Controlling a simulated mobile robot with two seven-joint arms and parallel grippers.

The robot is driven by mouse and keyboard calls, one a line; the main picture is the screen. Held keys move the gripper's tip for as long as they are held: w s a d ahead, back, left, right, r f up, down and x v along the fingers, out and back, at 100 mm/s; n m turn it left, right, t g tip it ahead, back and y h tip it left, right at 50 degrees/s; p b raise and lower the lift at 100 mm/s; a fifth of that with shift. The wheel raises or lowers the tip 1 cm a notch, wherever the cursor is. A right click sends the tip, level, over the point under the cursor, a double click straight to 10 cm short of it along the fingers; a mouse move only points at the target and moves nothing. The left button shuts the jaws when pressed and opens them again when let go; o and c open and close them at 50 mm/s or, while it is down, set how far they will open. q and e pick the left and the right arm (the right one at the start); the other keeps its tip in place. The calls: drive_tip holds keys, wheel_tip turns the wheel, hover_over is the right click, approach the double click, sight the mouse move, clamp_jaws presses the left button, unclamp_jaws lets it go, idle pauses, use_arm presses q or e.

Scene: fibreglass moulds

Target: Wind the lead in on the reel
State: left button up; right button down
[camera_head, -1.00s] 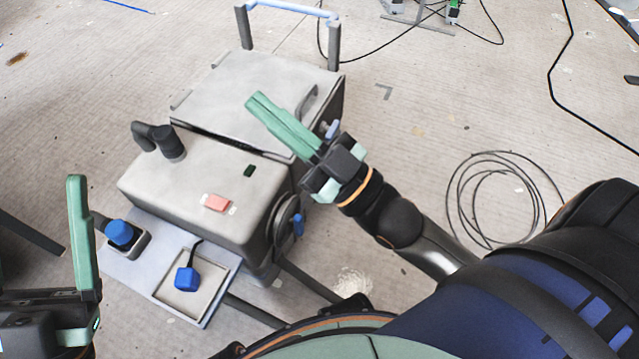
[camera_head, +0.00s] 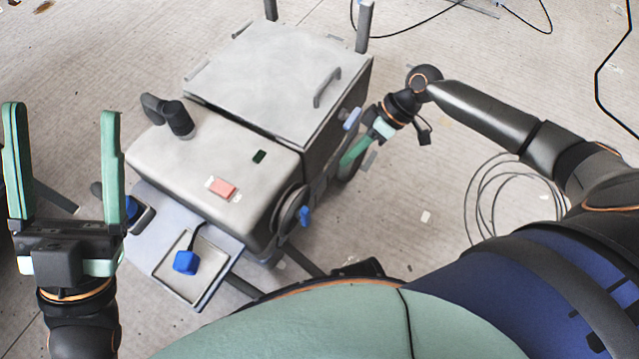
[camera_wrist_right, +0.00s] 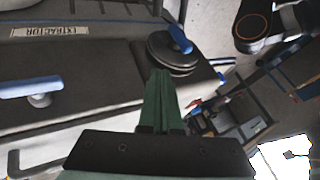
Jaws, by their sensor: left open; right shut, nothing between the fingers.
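The grey extractor box has a dark round reel (camera_head: 288,212) with a blue crank knob (camera_head: 304,216) on its right side. The reel also shows in the right wrist view (camera_wrist_right: 168,58), just beyond my fingertips. The lead's blue plug (camera_head: 186,262) lies in a shallow tray (camera_head: 168,285), with a short black cable running up towards the box. My right gripper (camera_head: 348,158) is shut and empty beside the box's right side, apart from the knob. My left gripper (camera_head: 62,112) is open and empty at the left, partly covering a blue socket piece (camera_head: 131,206).
The extractor (camera_head: 230,165) has a handled lid and a black elbow pipe (camera_head: 170,115). A blue lever (camera_head: 352,118) sticks out on its right side, near my right gripper.

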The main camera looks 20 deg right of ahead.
drive_tip(key=s+a+f+b, duration=0.2)
drive_tip(key=a+f+b, duration=0.2)
drive_tip(key=a+f, duration=0.4)
drive_tip(key=shift+s+a+b, duration=0.25)
drive_tip(key=shift+a+b, duration=0.15)
drive_tip(key=shift+a, duration=0.1)
drive_tip(key=shift+r, duration=0.1)
